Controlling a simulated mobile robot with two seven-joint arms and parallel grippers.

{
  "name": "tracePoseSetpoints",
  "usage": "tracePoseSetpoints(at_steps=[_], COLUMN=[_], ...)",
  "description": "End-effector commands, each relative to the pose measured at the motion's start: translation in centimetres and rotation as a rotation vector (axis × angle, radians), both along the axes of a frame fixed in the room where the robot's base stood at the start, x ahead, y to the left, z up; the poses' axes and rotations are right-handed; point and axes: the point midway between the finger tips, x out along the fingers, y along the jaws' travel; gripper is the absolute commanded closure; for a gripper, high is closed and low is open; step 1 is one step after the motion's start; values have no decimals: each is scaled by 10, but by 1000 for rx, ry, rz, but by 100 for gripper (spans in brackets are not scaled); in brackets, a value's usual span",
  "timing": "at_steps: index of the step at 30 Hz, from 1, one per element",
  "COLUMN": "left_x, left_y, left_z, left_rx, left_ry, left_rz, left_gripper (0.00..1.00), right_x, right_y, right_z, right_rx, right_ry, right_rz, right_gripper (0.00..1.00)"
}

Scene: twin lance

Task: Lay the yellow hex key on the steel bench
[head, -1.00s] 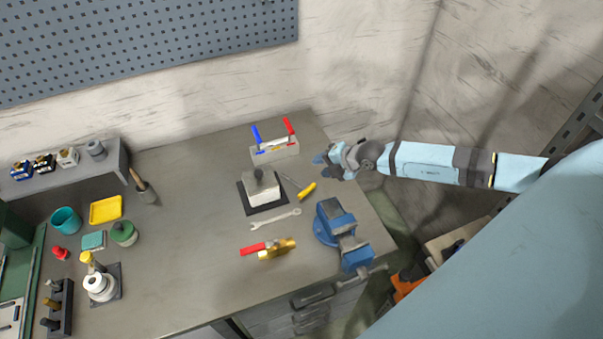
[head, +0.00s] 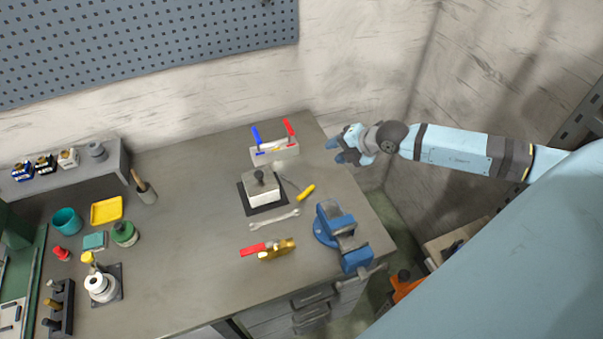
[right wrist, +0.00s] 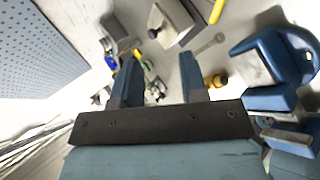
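A pale rack (head: 274,153) at the back of the steel bench (head: 200,230) holds a blue-handled key (head: 257,136) and a red-handled key (head: 289,129). My left gripper is out of view.
A block with a black knob (head: 262,187), a yellow-handled tool (head: 306,192), a wrench (head: 274,219) and a red-handled brass valve (head: 277,249) lie in front of the rack. A blue vise (head: 341,235) stands at the right edge. The bench's middle left is clear.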

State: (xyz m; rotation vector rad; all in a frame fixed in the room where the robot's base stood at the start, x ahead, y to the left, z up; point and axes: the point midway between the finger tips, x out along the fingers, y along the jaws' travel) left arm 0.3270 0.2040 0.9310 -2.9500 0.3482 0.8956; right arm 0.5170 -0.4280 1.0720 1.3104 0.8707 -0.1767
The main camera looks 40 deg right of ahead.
Motion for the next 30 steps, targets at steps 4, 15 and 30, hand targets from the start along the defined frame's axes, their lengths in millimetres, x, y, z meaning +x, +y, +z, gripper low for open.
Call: tracePoseSetpoints(at_steps=[4,15,30], left_x=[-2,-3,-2], left_y=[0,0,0], left_z=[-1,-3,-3], left_rx=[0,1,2], left_ry=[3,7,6], left_rz=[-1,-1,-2], left_gripper=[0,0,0], right_x=[-2,-6,-59], right_y=[-1,29,91], right_z=[7,12,103], right_rx=[-1,113,1018], right_ry=[0,-50,-521], right_rz=[1,24,-841], right_gripper=[61,61,61])
